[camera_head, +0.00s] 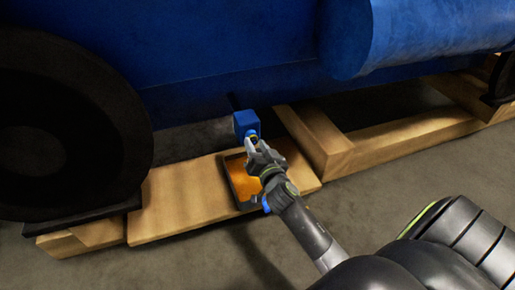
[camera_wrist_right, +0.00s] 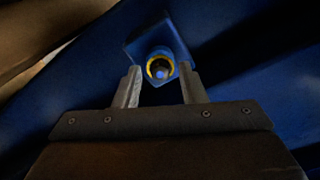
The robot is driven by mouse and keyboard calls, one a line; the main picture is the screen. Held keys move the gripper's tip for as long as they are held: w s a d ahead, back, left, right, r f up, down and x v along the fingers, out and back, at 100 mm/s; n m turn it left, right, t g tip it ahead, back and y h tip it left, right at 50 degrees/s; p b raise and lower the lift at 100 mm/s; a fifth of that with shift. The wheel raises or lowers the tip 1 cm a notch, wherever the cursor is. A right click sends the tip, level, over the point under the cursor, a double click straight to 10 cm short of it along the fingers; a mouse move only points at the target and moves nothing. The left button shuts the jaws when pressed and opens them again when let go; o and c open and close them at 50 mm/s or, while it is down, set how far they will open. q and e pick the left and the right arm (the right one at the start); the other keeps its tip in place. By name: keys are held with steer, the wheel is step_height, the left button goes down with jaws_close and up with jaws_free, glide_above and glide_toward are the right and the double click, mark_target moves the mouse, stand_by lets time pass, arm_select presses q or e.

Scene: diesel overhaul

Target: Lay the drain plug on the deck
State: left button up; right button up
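A blue block-shaped fitting (camera_head: 245,122) hangs below the blue engine. In the wrist view its end shows a yellow ring (camera_wrist_right: 149,69) around a dark recess with a small blue-grey round piece (camera_wrist_right: 161,72), which may be the drain plug. My right gripper (camera_head: 253,143) is just at this fitting. In the wrist view the two fingers of my right gripper (camera_wrist_right: 160,75) stand apart on either side of the ring, with visible gaps. I cannot tell whether the fingertips touch the fitting. My left gripper is out of view.
A shallow dark tray (camera_head: 230,171) with an orange inside stands on wooden boards (camera_head: 180,200) below the gripper. Timber beams (camera_head: 318,140) lie right of it. A large dark wheel-like disc (camera_head: 70,120) stands at left. The grey deck (camera_head: 420,175) is clear in front.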

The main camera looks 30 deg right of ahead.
steer(key=shift+c, duration=0.3)
jaws_close()
steer(key=shift+v, duration=2.5)
steer(key=v, duration=1.4)
steer(key=shift+a, duration=0.1)
